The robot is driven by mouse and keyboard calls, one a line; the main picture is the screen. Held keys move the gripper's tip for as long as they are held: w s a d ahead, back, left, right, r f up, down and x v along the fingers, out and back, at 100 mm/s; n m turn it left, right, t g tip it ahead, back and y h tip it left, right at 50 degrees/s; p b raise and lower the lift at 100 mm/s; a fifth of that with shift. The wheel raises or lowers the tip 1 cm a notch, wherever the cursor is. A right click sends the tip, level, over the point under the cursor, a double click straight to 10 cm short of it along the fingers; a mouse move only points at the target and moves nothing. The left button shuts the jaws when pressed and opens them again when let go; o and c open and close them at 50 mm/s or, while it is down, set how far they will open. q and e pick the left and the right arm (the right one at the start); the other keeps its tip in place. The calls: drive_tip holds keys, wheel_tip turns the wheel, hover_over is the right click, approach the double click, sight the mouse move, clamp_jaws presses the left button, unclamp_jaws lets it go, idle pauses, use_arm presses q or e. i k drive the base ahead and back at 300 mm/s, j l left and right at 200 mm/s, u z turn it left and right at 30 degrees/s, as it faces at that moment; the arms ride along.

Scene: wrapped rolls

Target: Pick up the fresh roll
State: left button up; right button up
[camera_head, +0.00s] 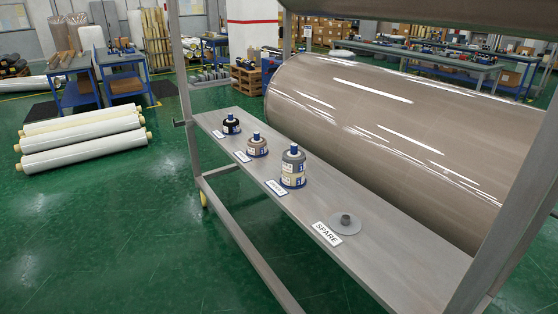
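Three small rolls stand upright in a row on a grey shelf (405,254). The farthest is a low black roll (231,126) with a blue top. The middle one is a tan roll (257,147) with a blue top. The nearest and tallest is a grey roll (293,166) with pale label bands and a blue top. Which one is the fresh roll I cannot tell for sure from a readable label. An empty grey disc with a short peg (345,223) sits nearest, beside a plate reading SPARE (326,234). Neither of my grippers shows.
A huge film-wrapped brown roll (400,125) lies right behind the shelf. Metal frame posts (183,80) rise at the shelf's ends. Long white rolls (80,140) lie on the green floor at left. Blue workbenches (120,75) stand farther back. The floor at front left is clear.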

sight(231, 124)
drive_tip(key=i+j+z, duration=0.25)
drive_tip(key=j, duration=0.35)
drive_tip(key=i+j+z, duration=0.25)
drive_tip(key=j, duration=0.3)
drive_tip(key=j+z, duration=0.25)
drive_tip(key=j, duration=0.4)
drive_tip(key=i+j+z, duration=0.1)
drive_tip(key=j+z, duration=0.15)
drive_tip(key=j, duration=0.4)
